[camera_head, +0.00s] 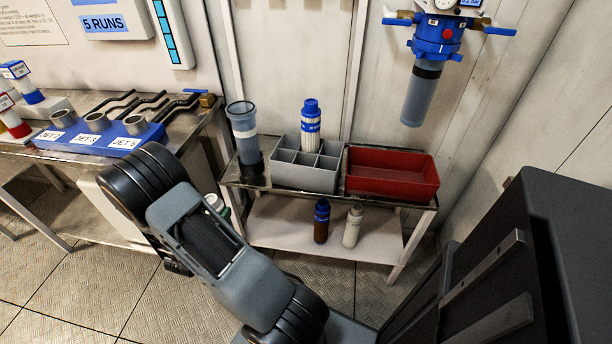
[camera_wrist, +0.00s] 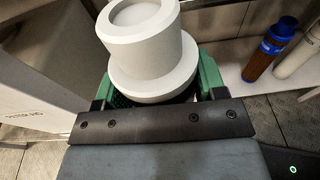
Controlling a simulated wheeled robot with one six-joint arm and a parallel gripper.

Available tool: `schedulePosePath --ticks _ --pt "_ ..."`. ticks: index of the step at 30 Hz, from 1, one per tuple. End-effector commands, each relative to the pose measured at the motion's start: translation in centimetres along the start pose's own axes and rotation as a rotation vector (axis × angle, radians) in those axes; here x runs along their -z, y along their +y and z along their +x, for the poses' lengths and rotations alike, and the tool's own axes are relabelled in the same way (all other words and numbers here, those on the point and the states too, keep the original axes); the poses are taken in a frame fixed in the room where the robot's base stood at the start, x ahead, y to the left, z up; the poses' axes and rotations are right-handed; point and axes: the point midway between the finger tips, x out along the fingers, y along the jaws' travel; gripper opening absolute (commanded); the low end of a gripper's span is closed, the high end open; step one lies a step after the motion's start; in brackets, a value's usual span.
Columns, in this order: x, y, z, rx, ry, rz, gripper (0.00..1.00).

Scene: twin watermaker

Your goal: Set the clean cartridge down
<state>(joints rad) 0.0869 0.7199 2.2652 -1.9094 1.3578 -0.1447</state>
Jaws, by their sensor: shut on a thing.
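My gripper (camera_wrist: 152,92), with green fingers, is shut on a white stepped cylinder (camera_wrist: 146,45) with a wide flange, which looks like the end of a cartridge. A white pleated cartridge with a blue cap (camera_head: 311,128) stands upright in a grey divided crate (camera_head: 304,178) on the stand's top. A red tray (camera_head: 392,183) sits right of the crate.
A clear blue-rimmed housing (camera_head: 242,131) stands left of the crate. A blue filter head (camera_head: 436,40) hangs on the wall. A workbench (camera_head: 190,122) is left.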

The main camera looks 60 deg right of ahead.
Motion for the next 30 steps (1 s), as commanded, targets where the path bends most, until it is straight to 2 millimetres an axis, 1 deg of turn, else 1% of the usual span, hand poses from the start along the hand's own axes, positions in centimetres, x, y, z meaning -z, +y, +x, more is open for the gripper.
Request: schedulePosePath --ticks 1,3,6,8,9,12,17,20,23,26,27,30 --pt "-1.0 1.5 -1.3 -0.054 -0.003 -0.003 0.12" --pt "-2.0 3.0 -2.7 -0.109 -0.005 -0.013 0.12" --pt "-3.7 4.8 -4.5 -0.172 -0.009 -0.024 0.12" --pt "-4.9 5.7 -5.4 -0.2 -0.011 -0.028 0.12" --pt "-6.0 6.2 -5.8 -0.21 -0.014 -0.029 0.12" --pt "-8.8 6.7 -5.8 -0.203 -0.019 -0.029 0.12" --pt "-12.4 6.1 -3.8 -0.13 -0.023 -0.02 0.12" --pt "-14.8 5.1 -2.1 -0.069 -0.026 -0.011 0.12" --pt "-17.8 3.6 0.1 0.01 -0.028 0.002 0.12" --pt "-21.6 1.3 3.0 0.116 -0.03 0.017 0.12" --pt "-23.3 0.1 4.2 0.161 -0.03 0.023 0.12" --pt "-27.0 -2.9 6.9 0.269 -0.029 0.04 0.12"
